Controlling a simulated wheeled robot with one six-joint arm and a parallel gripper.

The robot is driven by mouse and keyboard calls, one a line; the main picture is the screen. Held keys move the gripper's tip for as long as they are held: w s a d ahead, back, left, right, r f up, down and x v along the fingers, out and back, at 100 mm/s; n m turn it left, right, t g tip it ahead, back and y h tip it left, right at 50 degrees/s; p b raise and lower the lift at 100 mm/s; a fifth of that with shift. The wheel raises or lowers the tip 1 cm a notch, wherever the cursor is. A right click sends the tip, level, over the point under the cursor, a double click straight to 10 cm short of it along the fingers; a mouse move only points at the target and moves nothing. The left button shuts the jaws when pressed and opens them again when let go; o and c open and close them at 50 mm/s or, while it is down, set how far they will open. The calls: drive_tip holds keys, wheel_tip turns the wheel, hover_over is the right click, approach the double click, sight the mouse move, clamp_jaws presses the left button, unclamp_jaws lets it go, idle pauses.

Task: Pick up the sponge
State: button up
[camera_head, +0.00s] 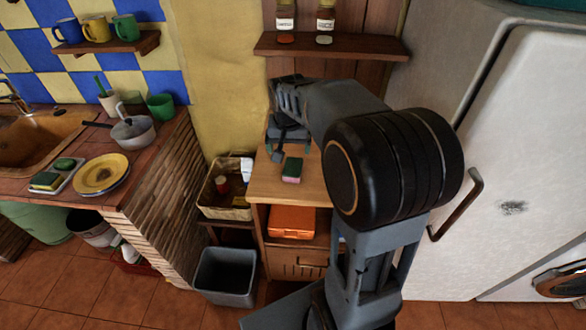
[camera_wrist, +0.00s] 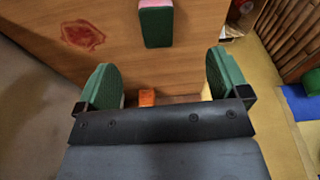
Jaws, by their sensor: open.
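A small sponge, green with a pink layer (camera_head: 292,169), lies on the wooden top of a small cabinet (camera_head: 262,187). In the wrist view the sponge (camera_wrist: 156,26) is near the top edge, beyond the fingertips and roughly centred between them. My gripper (camera_wrist: 162,75) is open, with its two green-padded fingers wide apart and nothing between them. In the head view my gripper (camera_head: 281,150) is above the cabinet top, just behind and left of the sponge, partly hidden by my arm. The sponge is apart from both fingers.
A spice shelf (camera_head: 330,46) hangs above the cabinet. A white fridge (camera_head: 520,150) stands at right. A basket (camera_head: 226,187) and grey bin (camera_head: 225,276) are left of the cabinet.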

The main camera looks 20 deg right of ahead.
drive_tip(key=w+d+f+m, duration=0.1)
drive_tip(key=w+d+f, duration=0.1)
drive_tip(key=w+d, duration=0.15)
hover_over(293, 166)
drive_tip(key=shift+m, duration=0.3)
drive_tip(key=f, duration=0.7)
drive_tip(key=shift+s+a, duration=0.25)
drive_tip(key=shift+s, duration=0.15)
drive_tip(key=shift+w+d+f+p, duration=0.1)
drive_tip(key=shift+w+f+p, duration=0.1)
drive_tip(key=shift+f, duration=0.85)
drive_tip(key=shift+w+d+f+p, duration=0.1)
drive_tip(key=shift+f+p, duration=0.1)
drive_tip(key=shift+f, duration=0.85)
drive_tip(key=shift+w+d+f+p, duration=0.1)
drive_tip(key=shift+f+p, duration=0.1)
drive_tip(key=shift+f, duration=0.85)
drive_tip(key=shift+c, duration=0.2)
drive_tip(key=c, duration=0.9)
drive_tip(key=shift+c, duration=0.2)
drive_tip(key=shift+r, duration=0.2)
